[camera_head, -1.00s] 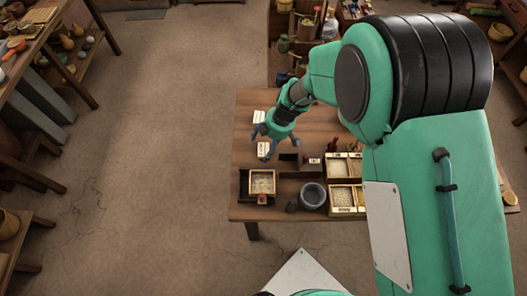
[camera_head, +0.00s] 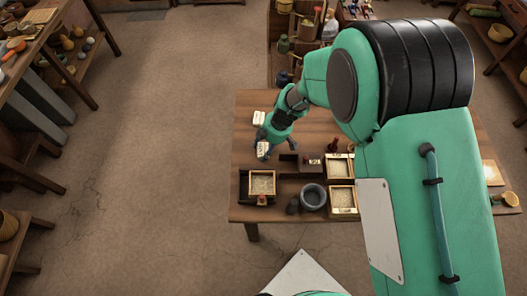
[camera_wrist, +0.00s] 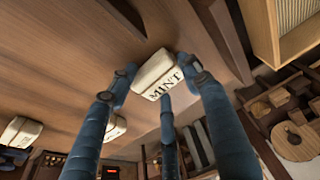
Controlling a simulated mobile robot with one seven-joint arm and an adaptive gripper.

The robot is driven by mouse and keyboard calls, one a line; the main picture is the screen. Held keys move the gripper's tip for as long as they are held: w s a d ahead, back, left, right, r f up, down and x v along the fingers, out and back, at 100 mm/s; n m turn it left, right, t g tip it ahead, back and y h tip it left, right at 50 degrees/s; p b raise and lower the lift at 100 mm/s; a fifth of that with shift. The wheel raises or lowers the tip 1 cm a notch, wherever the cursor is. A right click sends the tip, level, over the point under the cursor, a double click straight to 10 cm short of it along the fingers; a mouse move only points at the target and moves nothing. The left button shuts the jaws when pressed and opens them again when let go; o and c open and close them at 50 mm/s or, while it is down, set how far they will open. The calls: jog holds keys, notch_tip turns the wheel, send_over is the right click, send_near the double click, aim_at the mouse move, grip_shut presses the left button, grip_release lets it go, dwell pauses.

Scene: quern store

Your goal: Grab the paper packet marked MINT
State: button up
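The paper packet marked MINT (camera_wrist: 156,76) is a small cream packet with dark letters, seen in the wrist view at the upper middle. In the head view it shows as a pale block (camera_head: 263,150) on the table near its left edge. My gripper (camera_wrist: 157,68) has dark blue fingers spread around it, one to the left, one to the right and one below. Gaps seem to show at the sides, so the fingers look open; contact is hard to judge. The packet appears to rest on the wooden table (camera_head: 310,122).
Another pale packet (camera_head: 259,117) lies farther back; wrist view shows packets at left (camera_wrist: 20,132) and lower left (camera_wrist: 114,127). A grain tray (camera_head: 262,194), grey bowl (camera_head: 313,195) and more trays (camera_head: 341,182) fill the near side. Open floor lies left of the table.

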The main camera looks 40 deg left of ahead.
aim_at(265, 150)
jog(key=shift+c, duration=1.4)
jog(key=shift+r, duration=0.15)
notch_tip(265, 150, up, 10)
jog(key=p, duration=0.2)
